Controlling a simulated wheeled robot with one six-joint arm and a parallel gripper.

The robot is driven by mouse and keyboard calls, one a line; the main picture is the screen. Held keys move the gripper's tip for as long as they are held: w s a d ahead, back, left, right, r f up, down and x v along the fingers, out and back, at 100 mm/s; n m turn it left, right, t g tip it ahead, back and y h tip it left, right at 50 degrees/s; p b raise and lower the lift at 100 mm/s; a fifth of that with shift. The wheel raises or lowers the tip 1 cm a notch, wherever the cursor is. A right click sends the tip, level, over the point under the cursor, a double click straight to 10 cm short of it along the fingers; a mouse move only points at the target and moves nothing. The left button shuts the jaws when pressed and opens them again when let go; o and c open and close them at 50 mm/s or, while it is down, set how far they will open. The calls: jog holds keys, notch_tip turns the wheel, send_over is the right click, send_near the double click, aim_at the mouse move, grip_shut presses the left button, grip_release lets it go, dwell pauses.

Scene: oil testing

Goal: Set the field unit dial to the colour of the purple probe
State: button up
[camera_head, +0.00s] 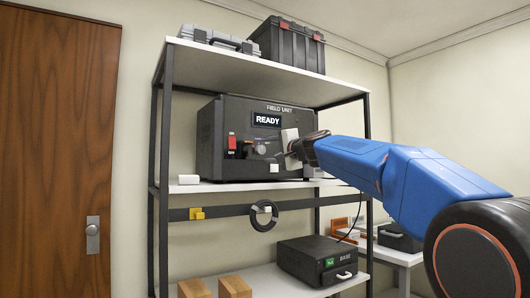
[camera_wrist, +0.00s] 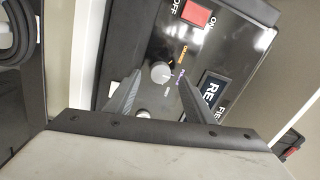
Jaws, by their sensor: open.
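The field unit (camera_head: 218,160) is a dark box on the middle shelf with a lit READY display (camera_head: 267,120). In the wrist view, its dial (camera_wrist: 161,72) is a small pale round knob. Orange and purple lettering and a small pale label lie around it. I cannot tell which label the dial points to. My gripper (camera_wrist: 161,80) is open, with its two fingers on either side of the dial as seen in the wrist view; contact cannot be told. In the head view my gripper (camera_head: 273,156) is at the unit's front panel. I see no purple probe.
Below the unit, a black ring (camera_head: 264,214) hangs from a rail. The BASE box (camera_head: 303,262) stands on the lower shelf.

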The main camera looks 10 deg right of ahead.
jog(key=v, duration=1.3)
jog(key=shift+s, duration=0.25)
jog(key=s+a+f+n+g, duration=0.2)
jog(key=s+f, duration=0.4)
jog(key=f, duration=0.3)
jog(key=s+a+f+n+g+h, duration=0.1)
jog(key=s+a+f+n+g, duration=0.15)
jog(key=s+f, duration=0.45)
jog(key=s+a+f+n+g, duration=0.15)
jog(key=s+f, duration=0.25)
jog(key=f, duration=0.8)
jog(key=s+d+f+n+g+h, duration=0.2)
jog(key=s+d+f+n+g, duration=0.1)
jog(key=s+f, duration=0.8)
jog(key=s+d+f+n+g+h, duration=0.2)
jog(key=s+d+f+g+h, duration=0.1)
jog(key=s+f, duration=0.9)
notch_tip(320, 180, down, 5)
jog(key=shift+d+f+n+g, duration=0.1)
jog(key=shift+d+n+g, duration=0.25)
jog(key=shift+d, duration=0.35)
jog(key=shift+s, duration=0.1)
jog(key=shift+c, duration=0.7)
